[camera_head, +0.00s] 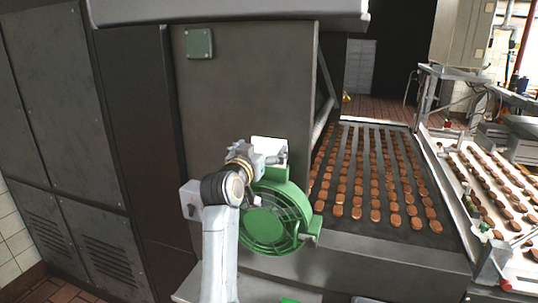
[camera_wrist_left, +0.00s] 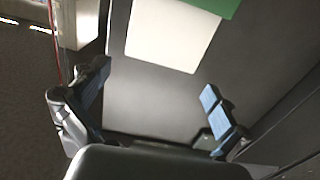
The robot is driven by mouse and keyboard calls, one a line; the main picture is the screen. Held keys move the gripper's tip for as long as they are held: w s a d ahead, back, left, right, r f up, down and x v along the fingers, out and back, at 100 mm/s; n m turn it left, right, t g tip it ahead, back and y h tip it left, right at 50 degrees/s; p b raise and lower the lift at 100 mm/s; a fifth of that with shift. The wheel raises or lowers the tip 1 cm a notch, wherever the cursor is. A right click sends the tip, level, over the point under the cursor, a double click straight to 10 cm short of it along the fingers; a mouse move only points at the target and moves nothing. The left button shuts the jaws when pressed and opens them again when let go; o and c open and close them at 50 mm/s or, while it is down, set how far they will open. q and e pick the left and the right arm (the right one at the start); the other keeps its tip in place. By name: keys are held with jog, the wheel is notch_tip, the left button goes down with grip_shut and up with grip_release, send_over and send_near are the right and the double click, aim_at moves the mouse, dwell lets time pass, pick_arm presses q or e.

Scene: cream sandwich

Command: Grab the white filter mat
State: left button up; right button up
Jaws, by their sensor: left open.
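The white filter mat (camera_head: 270,143) shows as a small pale patch just above the green round fan housing (camera_head: 291,190), partly hidden by my left gripper. In the left wrist view, a flat white sheet (camera_wrist_left: 172,35), seemingly the mat, lies beyond the fingertips against a dark grey surface. My left gripper (camera_head: 270,158) is in front of the mat in the head view. In the left wrist view, my left gripper (camera_wrist_left: 150,103) has its fingers wide apart with nothing between them. Whether it touches the mat cannot be told. My right gripper is not in view.
The fan housing sits by a large grey machine cabinet (camera_head: 235,85). A conveyor (camera_head: 372,140) with rows of brown biscuits runs along the right, with a second biscuit line (camera_head: 490,190) beyond it. Dark cabinets (camera_head: 60,100) stand at the left.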

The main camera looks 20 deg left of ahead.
aim_at(268, 141)
pick_arm(q)
jog(key=w+p, duration=0.3)
jog(key=w, duration=0.2)
jog(key=shift+w, duration=0.4)
jog(key=c, duration=0.8)
